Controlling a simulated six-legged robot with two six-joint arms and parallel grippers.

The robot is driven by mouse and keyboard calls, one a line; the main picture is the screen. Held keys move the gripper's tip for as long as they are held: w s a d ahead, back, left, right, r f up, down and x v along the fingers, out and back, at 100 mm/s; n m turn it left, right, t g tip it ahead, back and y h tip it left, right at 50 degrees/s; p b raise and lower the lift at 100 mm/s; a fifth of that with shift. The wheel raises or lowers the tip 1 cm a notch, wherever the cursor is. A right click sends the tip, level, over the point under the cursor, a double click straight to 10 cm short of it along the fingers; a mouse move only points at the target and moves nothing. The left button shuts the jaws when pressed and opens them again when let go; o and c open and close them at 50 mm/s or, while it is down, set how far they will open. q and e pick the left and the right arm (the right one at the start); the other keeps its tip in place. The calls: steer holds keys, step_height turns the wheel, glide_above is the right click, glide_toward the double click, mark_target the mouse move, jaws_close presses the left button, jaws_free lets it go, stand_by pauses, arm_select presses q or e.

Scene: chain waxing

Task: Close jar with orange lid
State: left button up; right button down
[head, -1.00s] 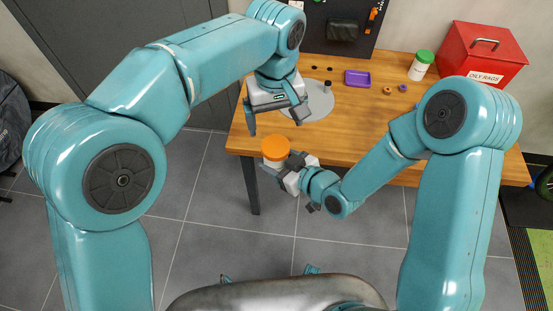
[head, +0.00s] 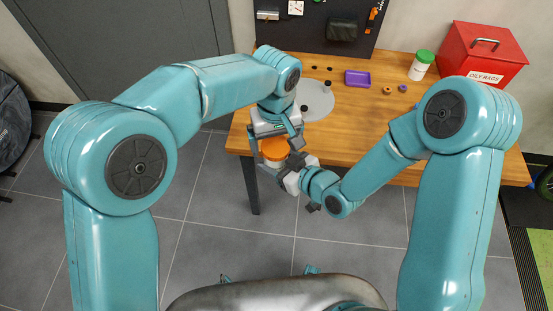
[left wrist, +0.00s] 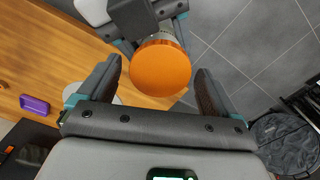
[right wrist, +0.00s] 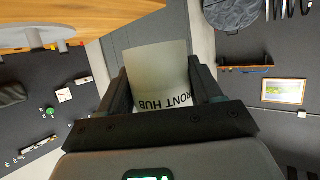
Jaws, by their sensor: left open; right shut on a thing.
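The jar (head: 272,163) is pale, with an orange lid (head: 274,148) on top, in front of the table's left front corner. In the right wrist view the jar (right wrist: 160,75) bears the black letters "RONT HUB". My right gripper (head: 291,170) is shut on the jar's body and holds it off the table. My left gripper (head: 277,152) is open above the jar, pointing down. In the left wrist view the orange lid (left wrist: 160,68) lies between its spread fingers, with gaps on both sides. The lid hides most of the jar there, so I cannot tell how tightly it sits.
The wooden table (head: 345,125) carries a grey round plate (head: 318,98), a purple tray (head: 358,78), a green-lidded jar (head: 421,65) and a red "OILY RAGS" box (head: 482,55). Two small rings lie near the green-lidded jar. Floor in front of the table is clear.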

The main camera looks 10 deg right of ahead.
arm_select(q)
steer(key=c, duration=1.1)
steer(key=m, duration=0.3)
steer(key=o, duration=1.2)
steer(key=shift+c, duration=0.2)
steer(key=shift+r, duration=2.3)
